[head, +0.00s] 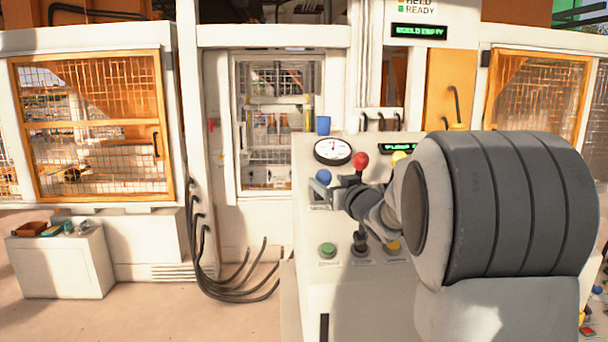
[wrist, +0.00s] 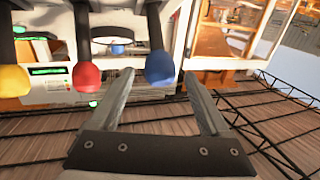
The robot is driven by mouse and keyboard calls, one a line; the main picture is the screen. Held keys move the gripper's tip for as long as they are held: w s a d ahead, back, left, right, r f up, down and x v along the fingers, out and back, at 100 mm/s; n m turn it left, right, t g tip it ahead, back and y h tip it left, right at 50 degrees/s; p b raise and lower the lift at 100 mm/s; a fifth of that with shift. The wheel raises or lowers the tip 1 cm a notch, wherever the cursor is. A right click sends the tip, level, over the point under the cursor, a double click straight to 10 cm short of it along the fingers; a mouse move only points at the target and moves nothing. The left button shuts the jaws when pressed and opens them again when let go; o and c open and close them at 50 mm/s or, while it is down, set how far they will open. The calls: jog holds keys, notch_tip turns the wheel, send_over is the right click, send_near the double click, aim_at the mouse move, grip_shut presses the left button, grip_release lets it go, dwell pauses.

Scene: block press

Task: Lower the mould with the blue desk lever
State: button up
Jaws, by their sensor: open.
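The blue lever's round knob (head: 323,177) stands at the left of the desk (head: 305,235), and its dark shaft shows in the wrist view above the blue knob (wrist: 160,68). My gripper (head: 328,187) is right by this knob. In the wrist view my open gripper (wrist: 160,80) has the blue knob in line between its two fingertips. Nothing is held, and I cannot tell whether the fingers touch it. The red lever knob (head: 361,160) and the yellow lever knob (head: 398,157) stand to its right. I cannot make out the mould for certain.
A round gauge (head: 332,151) and a blue cup (head: 323,125) are at the desk's back. A green button (head: 327,249) and a yellow button (head: 393,247) are nearer me. A green-lit display (head: 419,31) hangs above. My arm hides the desk's right side.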

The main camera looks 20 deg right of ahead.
jog(key=w, duration=0.6)
jog(key=shift+w+a+p, duration=0.25)
jog(key=shift+w+p, duration=0.05)
jog(key=shift+w, duration=0.05)
jog(key=shift+c, duration=0.2)
grip_shut()
